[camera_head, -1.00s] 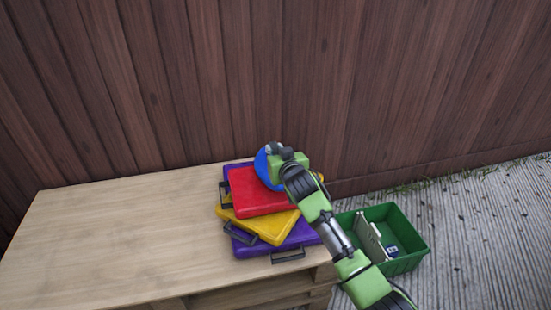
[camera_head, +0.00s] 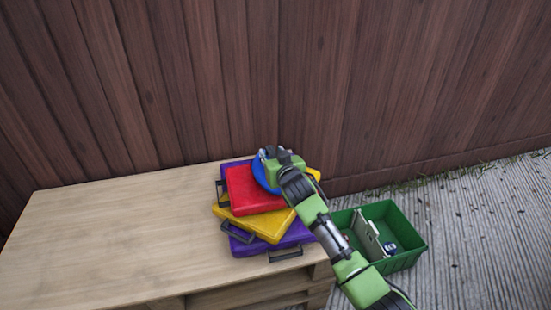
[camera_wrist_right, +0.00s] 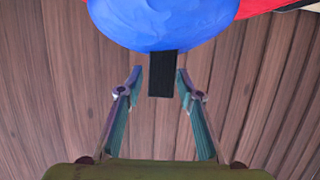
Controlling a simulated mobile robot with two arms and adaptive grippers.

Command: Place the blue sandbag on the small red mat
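The blue sandbag (camera_head: 261,175) is at the right part of the small red mat (camera_head: 249,198), partly hidden behind my right gripper. The red mat tops a stack with a yellow mat (camera_head: 264,226) and purple mats (camera_head: 240,247). My right gripper (camera_head: 268,153) is over the sandbag. In the right wrist view, the sandbag (camera_wrist_right: 163,22) fills the top, and its black strap (camera_wrist_right: 162,74) hangs between the two spread fingertips of the gripper (camera_wrist_right: 159,83), with gaps on both sides. Contact under the bag is hidden. My left gripper is out of view.
The stack stands at the right end of a wooden pallet table (camera_head: 110,240), whose left part is clear. A green crate (camera_head: 409,262) with a few items stands on the ground to the right. A brown wooden fence (camera_head: 200,80) rises close behind.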

